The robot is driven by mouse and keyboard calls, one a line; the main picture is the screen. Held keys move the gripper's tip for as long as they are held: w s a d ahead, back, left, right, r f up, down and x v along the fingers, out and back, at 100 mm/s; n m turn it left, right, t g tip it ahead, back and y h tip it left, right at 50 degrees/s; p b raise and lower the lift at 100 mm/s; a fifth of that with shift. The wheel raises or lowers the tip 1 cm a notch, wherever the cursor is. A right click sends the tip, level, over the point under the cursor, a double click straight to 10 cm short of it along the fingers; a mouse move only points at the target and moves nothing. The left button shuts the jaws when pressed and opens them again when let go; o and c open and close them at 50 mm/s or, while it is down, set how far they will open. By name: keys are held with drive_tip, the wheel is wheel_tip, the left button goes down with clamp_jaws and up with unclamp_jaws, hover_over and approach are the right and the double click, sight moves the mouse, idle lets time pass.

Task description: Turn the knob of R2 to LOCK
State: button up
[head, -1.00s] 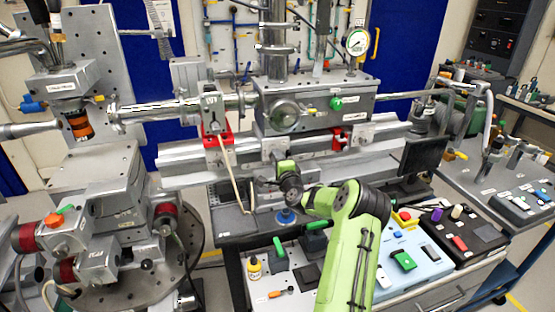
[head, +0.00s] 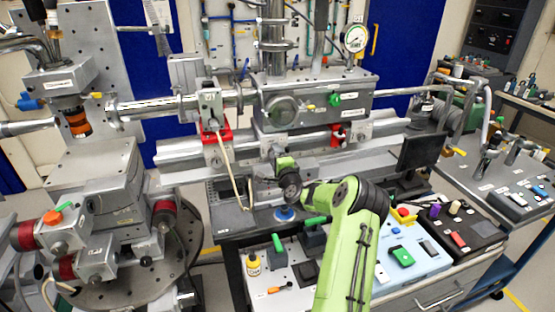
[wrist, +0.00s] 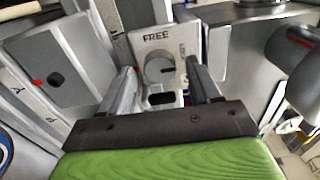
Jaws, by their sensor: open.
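In the wrist view a round grey knob (wrist: 158,70) sits on a light plate (wrist: 180,44), with the word FREE printed above it. A smaller marking at the plate's right edge is too small to read. My gripper (wrist: 160,73) is open, with one finger to each side of the knob and no clear contact. No R2 label can be read here. In the head view my gripper (head: 279,162) is small and partly hidden by my green arm, in front of the grey rail carriages.
A grey rail (head: 180,158) runs behind my gripper, with a red clamp (head: 211,136) left of it. A dark monitor (head: 419,151) stands to the right. Grey housings flank the plate closely in the wrist view.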

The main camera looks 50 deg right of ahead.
drive_tip(key=b+v, duration=0.4)
drive_tip(key=v, duration=1.1)
drive_tip(key=shift+s+a, duration=0.15)
drive_tip(key=shift+s, duration=0.2)
